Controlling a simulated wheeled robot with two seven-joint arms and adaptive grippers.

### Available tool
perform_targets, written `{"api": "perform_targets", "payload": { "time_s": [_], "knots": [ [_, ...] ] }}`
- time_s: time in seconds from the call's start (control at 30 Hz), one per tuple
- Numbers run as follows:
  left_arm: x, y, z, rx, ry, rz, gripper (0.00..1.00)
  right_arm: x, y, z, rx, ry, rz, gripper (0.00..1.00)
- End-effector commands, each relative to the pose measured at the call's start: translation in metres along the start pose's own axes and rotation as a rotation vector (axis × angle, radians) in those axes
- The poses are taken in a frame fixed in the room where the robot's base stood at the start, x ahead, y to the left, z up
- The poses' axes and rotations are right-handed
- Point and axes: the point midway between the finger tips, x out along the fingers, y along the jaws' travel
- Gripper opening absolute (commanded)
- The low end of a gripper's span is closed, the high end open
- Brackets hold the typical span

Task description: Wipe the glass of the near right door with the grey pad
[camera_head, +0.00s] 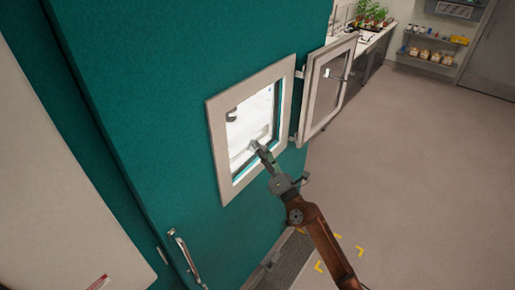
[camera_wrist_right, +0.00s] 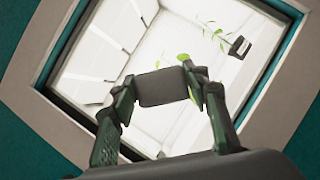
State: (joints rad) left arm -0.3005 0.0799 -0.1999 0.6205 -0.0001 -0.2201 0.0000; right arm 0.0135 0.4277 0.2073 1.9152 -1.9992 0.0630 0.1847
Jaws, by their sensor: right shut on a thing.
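The near teal door (camera_head: 130,120) has a window in a pale frame (camera_head: 213,130), with a bright white interior showing through its pane area (camera_head: 240,133). My right gripper (camera_head: 258,150) is in front of the lower right part of this window. In the right wrist view, my right gripper (camera_wrist_right: 163,90) is shut on the grey pad (camera_wrist_right: 162,86), which sits between its two fingertips. The window's pale frame (camera_wrist_right: 35,45) surrounds them there. I cannot tell whether the pad touches the glass. In the head view the pad is too small to make out clearly. My left gripper is out of view.
A smaller pale-framed glazed panel (camera_head: 309,110) stands out to the right of the window. A metal handle (camera_head: 185,258) is low on the teal front. A potted seedling (camera_wrist_right: 239,47) shows inside the chamber. Open floor (camera_head: 430,170) lies to the right, with shelves (camera_head: 430,55) beyond.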

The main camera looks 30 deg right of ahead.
Motion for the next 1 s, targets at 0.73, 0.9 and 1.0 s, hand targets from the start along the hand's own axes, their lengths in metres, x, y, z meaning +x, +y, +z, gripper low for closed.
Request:
{"api": "perform_targets", "payload": {
  "time_s": [0.73,0.9,1.0],
  "knots": [
    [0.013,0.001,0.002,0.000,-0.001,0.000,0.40,-0.051,0.000,0.030,0.000,-0.002,0.001,0.23],
    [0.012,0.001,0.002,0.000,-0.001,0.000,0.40,-0.051,0.001,0.030,0.000,-0.002,0.001,0.23],
    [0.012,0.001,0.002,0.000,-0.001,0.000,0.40,-0.051,0.000,0.030,0.000,-0.002,0.001,0.23]
  ]
}}
